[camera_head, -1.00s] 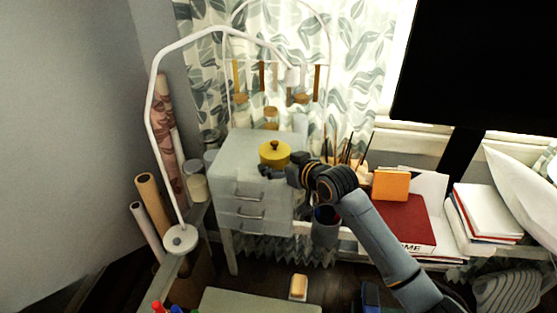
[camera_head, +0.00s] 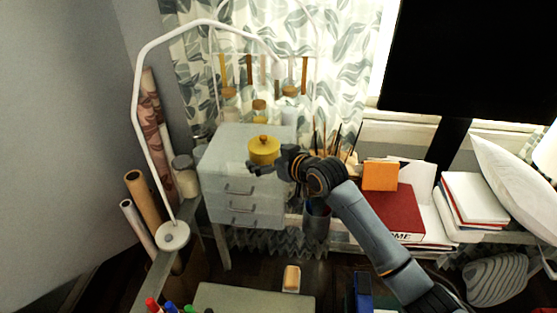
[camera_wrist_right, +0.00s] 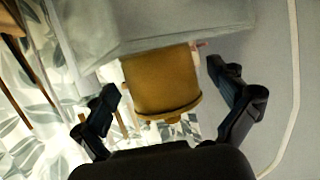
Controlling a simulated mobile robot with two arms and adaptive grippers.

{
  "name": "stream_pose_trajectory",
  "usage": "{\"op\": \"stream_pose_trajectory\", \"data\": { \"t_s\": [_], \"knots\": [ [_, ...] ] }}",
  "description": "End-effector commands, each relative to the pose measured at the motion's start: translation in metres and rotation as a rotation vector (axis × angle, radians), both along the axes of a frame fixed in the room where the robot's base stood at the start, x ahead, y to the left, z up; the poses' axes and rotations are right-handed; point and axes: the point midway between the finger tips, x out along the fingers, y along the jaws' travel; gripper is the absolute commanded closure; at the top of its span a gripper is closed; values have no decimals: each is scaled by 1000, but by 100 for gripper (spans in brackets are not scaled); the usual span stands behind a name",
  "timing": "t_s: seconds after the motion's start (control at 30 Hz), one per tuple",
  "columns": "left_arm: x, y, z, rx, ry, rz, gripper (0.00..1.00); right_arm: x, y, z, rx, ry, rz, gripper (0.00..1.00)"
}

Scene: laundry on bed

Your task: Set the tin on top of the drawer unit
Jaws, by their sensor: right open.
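My right gripper (camera_head: 258,168) is at the tin's near side. In the right wrist view the picture is upside down. There the tin (camera_wrist_right: 160,82) sits against the drawer unit's top (camera_wrist_right: 150,25), between the two spread fingers of the right gripper (camera_wrist_right: 172,95). Gaps show on both sides, so the fingers are apart from it. My left gripper is not in view.
Jars (camera_head: 259,108) stand behind the drawer unit. A white lamp (camera_head: 173,236) and rolled tubes (camera_head: 140,197) are at its left. A dark cup (camera_head: 316,222), a red book (camera_head: 395,212) and an orange box (camera_head: 380,176) are at its right.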

Motion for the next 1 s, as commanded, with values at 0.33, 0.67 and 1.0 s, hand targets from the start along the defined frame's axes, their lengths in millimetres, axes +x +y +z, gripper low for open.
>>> {"op": "stream_pose_trajectory", "data": {
  "t_s": [0.33, 0.67, 1.0],
  "knots": [
    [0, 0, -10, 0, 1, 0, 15, -42, -29, 18, -2, -1, 0, 3],
    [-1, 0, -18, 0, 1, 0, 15, -83, -56, 39, -1, -1, -1, 3],
    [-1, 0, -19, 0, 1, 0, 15, -91, -61, 44, -1, 1, 0, 3]
  ]
}}
